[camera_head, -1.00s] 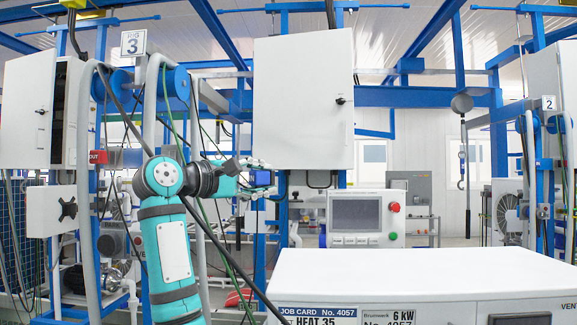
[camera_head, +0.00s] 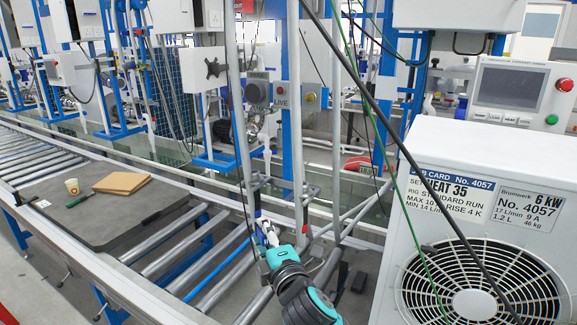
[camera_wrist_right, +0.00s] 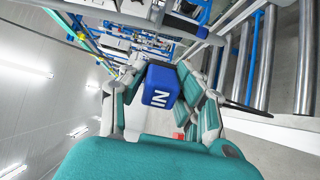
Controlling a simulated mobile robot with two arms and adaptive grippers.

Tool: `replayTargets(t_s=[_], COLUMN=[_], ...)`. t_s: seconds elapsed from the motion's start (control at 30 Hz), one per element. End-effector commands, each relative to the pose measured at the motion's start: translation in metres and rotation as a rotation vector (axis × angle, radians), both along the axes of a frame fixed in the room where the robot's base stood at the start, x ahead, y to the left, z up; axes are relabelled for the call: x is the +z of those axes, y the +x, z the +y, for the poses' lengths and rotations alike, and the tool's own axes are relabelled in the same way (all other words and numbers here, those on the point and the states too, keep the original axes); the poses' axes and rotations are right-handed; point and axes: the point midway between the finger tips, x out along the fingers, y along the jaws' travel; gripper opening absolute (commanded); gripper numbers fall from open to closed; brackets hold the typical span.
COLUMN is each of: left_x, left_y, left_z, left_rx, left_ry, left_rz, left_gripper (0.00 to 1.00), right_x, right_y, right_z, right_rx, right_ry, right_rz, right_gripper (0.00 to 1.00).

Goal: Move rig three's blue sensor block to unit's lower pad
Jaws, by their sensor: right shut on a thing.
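My right gripper (camera_head: 266,236) is low over the roller conveyor, left of the white unit. In the right wrist view it (camera_wrist_right: 155,95) is shut on the blue sensor block (camera_wrist_right: 160,86), which shows white letters on its face and sits between the fingers. In the head view the block is too small and covered to make out clearly. The white unit (camera_head: 490,150) stands at the right, with a round fan grille and a job card reading HEAT 35. I cannot make out its lower pad. My left gripper is not in view.
A dark mat (camera_head: 105,205) on the conveyor's left part carries a paper cup (camera_head: 72,186), a brown board (camera_head: 122,183) and a green-handled tool (camera_head: 80,199). A control panel (camera_head: 510,90) is behind the unit.

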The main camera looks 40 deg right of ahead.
Motion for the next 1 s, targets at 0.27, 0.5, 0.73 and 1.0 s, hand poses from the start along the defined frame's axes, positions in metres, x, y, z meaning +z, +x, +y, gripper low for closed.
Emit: replayTargets(t_s=[0.27,0.5,0.73,1.0], left_x=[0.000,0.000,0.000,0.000], left_y=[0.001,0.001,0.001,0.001], left_z=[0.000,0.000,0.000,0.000], left_rx=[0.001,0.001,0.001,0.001], left_ry=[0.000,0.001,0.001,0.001], left_rz=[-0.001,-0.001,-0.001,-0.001], left_gripper=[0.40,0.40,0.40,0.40], right_x=[-0.096,-0.125,-0.129,-0.120], right_y=[-0.083,-0.140,-0.170,-0.162], right_z=[0.083,0.126,0.148,0.143], right_rx=[0.418,0.603,0.604,0.407], right_ry=[0.012,0.015,0.017,0.016], right_rz=[0.022,0.022,0.015,0.012], right_gripper=[0.00,0.00,0.00,0.00])
